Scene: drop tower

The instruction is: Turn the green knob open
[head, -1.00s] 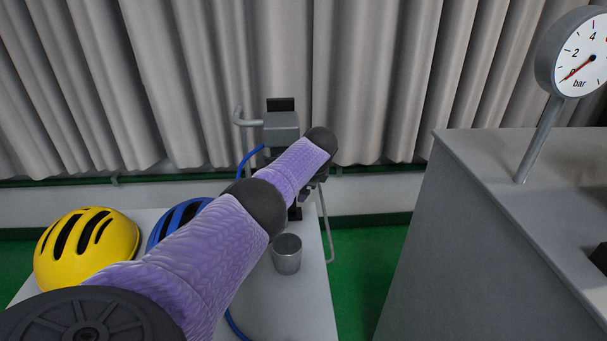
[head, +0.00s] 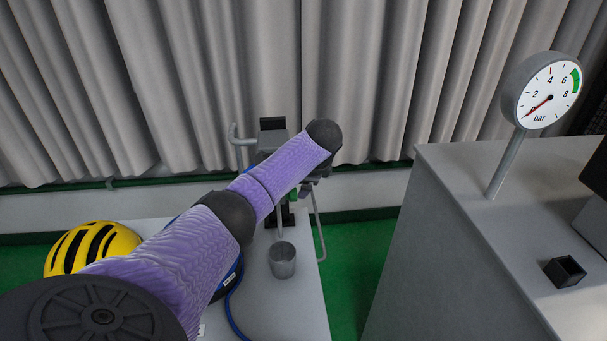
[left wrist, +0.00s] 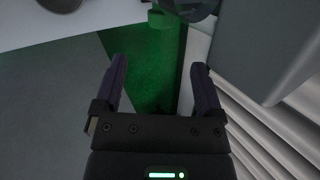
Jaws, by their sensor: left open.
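In the head view the gripper is largely behind my purple arm. My right gripper is not in view.
A round pressure gauge (head: 545,97) stands on the grey cabinet (head: 430,235) at right, its red needle near 0. A black open box (head: 565,271) lies there. A metal cup (head: 282,260), a yellow helmet (head: 92,248) and a blue hose (head: 232,310) are on the left table.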

